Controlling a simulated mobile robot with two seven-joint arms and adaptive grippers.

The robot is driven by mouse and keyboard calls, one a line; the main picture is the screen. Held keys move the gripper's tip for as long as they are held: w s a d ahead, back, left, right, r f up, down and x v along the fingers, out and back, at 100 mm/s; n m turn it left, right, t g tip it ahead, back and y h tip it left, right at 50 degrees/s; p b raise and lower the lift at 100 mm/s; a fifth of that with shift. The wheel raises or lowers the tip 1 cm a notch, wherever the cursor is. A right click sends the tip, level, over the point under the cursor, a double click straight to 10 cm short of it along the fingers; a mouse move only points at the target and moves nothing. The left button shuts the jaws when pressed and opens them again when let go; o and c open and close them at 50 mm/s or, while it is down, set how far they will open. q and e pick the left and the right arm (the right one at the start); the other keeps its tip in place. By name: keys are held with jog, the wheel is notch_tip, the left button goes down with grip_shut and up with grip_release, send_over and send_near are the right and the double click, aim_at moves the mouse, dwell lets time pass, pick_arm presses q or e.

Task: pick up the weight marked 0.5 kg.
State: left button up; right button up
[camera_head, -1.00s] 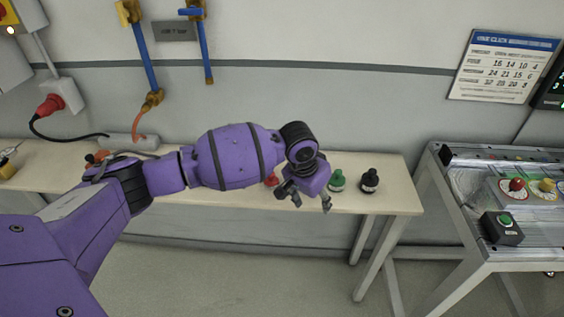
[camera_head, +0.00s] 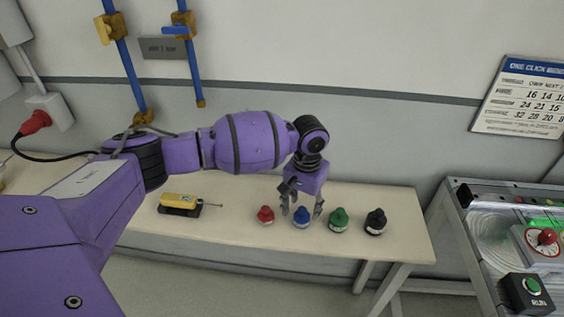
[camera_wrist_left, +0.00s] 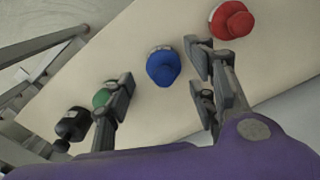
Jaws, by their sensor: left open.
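Several knobbed weights stand in a row on the pale bench: red (camera_head: 265,215), blue (camera_head: 301,217), green (camera_head: 338,219) and black (camera_head: 376,221). Their markings are too small to read, so I cannot tell which is 0.5 kg. My left gripper (camera_head: 302,204) is open and points down over the blue weight, one finger on either side. In the left wrist view the blue weight (camera_wrist_left: 162,67) shows between the open fingers (camera_wrist_left: 160,86), not gripped. The green weight (camera_wrist_left: 102,97) is partly hidden behind one finger; the red (camera_wrist_left: 231,20) lies beyond the other. My right gripper is out of view.
A yellow device (camera_head: 181,202) lies on the bench (camera_head: 235,229) left of the weights. A metal-framed table (camera_head: 475,236) with a green-button box (camera_head: 528,293) stands at the right. Blue pipes (camera_head: 198,73) run down the wall behind my arm.

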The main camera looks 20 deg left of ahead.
aim_at(305, 209)
pick_arm(q)
jog(key=f, duration=0.4)
jog(key=shift+w+d+f, duration=0.15)
jog(key=shift+w+f, duration=0.05)
jog(key=shift+w, duration=0.1)
jog(key=shift+r, duration=0.1)
grip_shut()
